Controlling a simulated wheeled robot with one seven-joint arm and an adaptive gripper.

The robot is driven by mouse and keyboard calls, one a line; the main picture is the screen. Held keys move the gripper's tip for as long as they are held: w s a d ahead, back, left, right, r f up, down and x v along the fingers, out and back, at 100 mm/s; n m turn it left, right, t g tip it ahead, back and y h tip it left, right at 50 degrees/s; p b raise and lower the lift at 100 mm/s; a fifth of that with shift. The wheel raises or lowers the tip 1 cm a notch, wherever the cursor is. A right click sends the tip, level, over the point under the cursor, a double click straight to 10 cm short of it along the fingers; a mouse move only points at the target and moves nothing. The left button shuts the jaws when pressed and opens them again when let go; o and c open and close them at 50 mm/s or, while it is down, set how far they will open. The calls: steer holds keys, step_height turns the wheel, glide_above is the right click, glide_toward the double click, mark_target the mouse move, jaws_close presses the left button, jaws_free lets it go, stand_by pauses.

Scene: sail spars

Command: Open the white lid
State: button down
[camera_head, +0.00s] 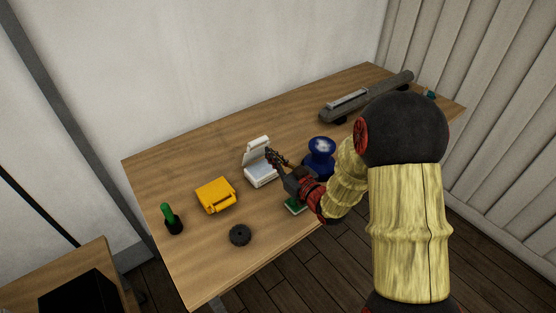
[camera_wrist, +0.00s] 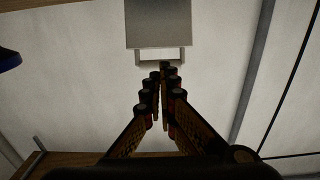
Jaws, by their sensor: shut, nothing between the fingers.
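A small white box (camera_head: 262,177) stands on the wooden table with its white lid (camera_head: 257,148) raised, tilted up at the back. The lid's grey panel also shows at the top of the wrist view (camera_wrist: 160,22), with a handle-like frame below it. My gripper (camera_head: 271,154) is shut and empty, just to the right of the lid. In the wrist view my gripper's fingertips (camera_wrist: 162,70) are close together right below the handle frame. I cannot tell whether they touch it.
The table (camera_head: 290,125) also holds a yellow case (camera_head: 215,195), a green-handled tool (camera_head: 169,217), a black disc (camera_head: 240,235), a blue object (camera_head: 319,156), a green item (camera_head: 294,207) and a long grey object (camera_head: 366,96). The table's back left is clear.

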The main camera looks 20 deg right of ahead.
mark_target(260, 143)
steer(key=shift+b+x, duration=0.4)
steer(key=shift+x, duration=3.55)
steer(key=shift+r, duration=0.2)
steer(key=shift+w+a, duration=0.1)
steer(key=shift+f+b+x, duration=0.15)
steer(key=shift+b+x, duration=0.25)
steer(key=shift+x, duration=0.35)
steer(key=shift+f+b+x, duration=0.15)
steer(key=shift+b+x, duration=0.2)
steer(key=shift+x, duration=0.35)
steer(key=v, duration=0.8)
steer(key=shift+r, duration=0.25)
